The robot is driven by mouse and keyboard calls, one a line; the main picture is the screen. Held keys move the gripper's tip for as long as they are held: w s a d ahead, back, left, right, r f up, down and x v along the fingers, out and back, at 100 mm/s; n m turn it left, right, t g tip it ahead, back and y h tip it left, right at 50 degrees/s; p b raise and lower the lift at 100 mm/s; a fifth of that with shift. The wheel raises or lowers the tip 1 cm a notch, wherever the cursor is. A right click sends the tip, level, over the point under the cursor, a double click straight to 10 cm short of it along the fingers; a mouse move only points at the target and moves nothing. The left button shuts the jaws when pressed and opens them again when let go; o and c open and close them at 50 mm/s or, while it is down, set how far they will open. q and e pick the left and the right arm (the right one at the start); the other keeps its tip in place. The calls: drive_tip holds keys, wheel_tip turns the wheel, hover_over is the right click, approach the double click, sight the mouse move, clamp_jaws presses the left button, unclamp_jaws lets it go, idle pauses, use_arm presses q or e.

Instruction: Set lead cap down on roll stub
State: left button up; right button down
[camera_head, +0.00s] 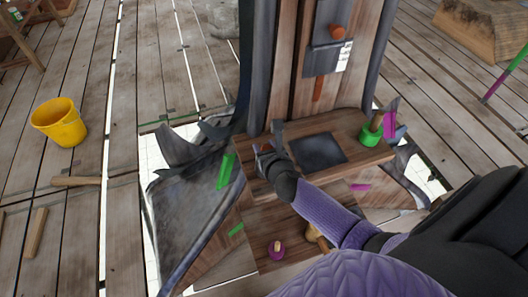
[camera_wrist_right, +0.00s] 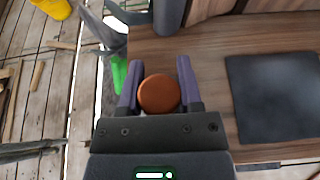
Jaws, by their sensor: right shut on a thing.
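My right gripper (camera_head: 263,150) is over the left end of the wooden ledge. In the right wrist view its two fingers (camera_wrist_right: 158,88) are closed on a round orange-brown piece (camera_wrist_right: 159,95), seen from its flat end. I cannot tell from its colour whether this is the lead cap. A short grey upright post (camera_head: 278,131) stands at the ledge's left rear; in the wrist view a grey cylinder (camera_wrist_right: 169,15) stands just beyond the fingertips, apart from the held piece. I cannot be sure that it is the roll stub. My left gripper is not in view.
A dark square pad (camera_head: 318,151) lies on the wooden ledge (camera_head: 355,128). A green cup (camera_head: 370,134) with tools stands at its right end. A grey panel with an orange knob (camera_head: 337,32) is behind. A yellow bucket (camera_head: 60,122) stands on the floor planks.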

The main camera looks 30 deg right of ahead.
drive_tip(key=shift+f, duration=0.3)
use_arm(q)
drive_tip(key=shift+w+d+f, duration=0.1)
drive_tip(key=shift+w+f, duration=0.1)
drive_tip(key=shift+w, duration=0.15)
use_arm(e)
drive_tip(key=shift+c, duration=1.4)
unclamp_jaws()
